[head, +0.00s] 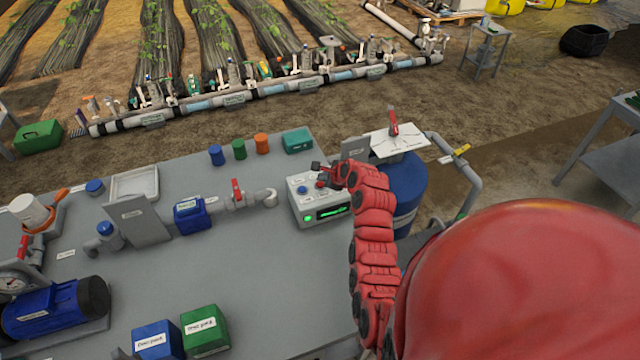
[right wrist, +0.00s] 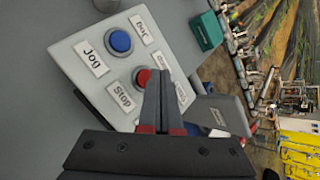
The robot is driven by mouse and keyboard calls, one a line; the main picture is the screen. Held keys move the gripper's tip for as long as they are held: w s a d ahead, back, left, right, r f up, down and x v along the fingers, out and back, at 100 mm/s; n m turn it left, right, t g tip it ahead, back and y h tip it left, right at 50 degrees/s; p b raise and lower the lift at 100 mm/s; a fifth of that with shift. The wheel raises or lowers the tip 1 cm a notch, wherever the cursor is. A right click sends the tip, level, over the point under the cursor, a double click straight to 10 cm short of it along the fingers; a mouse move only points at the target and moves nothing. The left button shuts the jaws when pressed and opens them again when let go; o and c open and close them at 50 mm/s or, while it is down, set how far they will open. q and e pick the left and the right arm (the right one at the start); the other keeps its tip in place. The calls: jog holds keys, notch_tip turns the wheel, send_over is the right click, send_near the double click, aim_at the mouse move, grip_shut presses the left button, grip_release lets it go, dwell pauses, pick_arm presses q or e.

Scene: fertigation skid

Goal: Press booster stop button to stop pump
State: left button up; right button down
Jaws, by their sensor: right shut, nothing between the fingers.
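The control box (head: 322,213) is a pale box with a lit green display, standing at the right end of the grey bench. In the right wrist view its face (right wrist: 75,50) carries a blue button (right wrist: 120,41) by a "Jog" label and a red stop button (right wrist: 142,75) by a "Stop" label (right wrist: 122,95). My right gripper (head: 318,167) is shut and empty over the box. In the right wrist view its fingertips (right wrist: 158,72) are right beside the red button and partly cover it; I cannot tell whether they touch. My left gripper is not in view.
Left of the box are a pipe with a red-handled valve (head: 237,192) and a blue pump (head: 55,308). Blue, green and orange caps and a teal box (head: 297,141) lie behind. A blue drum (head: 405,185) stands to the right.

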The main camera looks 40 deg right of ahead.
jog(key=shift+f, duration=0.1)
dwell(0.7)
jog(key=shift+f, duration=0.3)
jog(key=shift+f, duration=0.4)
dwell(0.9)
jog(key=shift+r+p, duration=0.65)
jog(key=shift+r, duration=0.15)
jog(key=shift+r+p, duration=0.4)
jog(key=shift+r, duration=0.15)
jog(key=shift+r+p, duration=1.4)
jog(key=shift+r, duration=0.6)
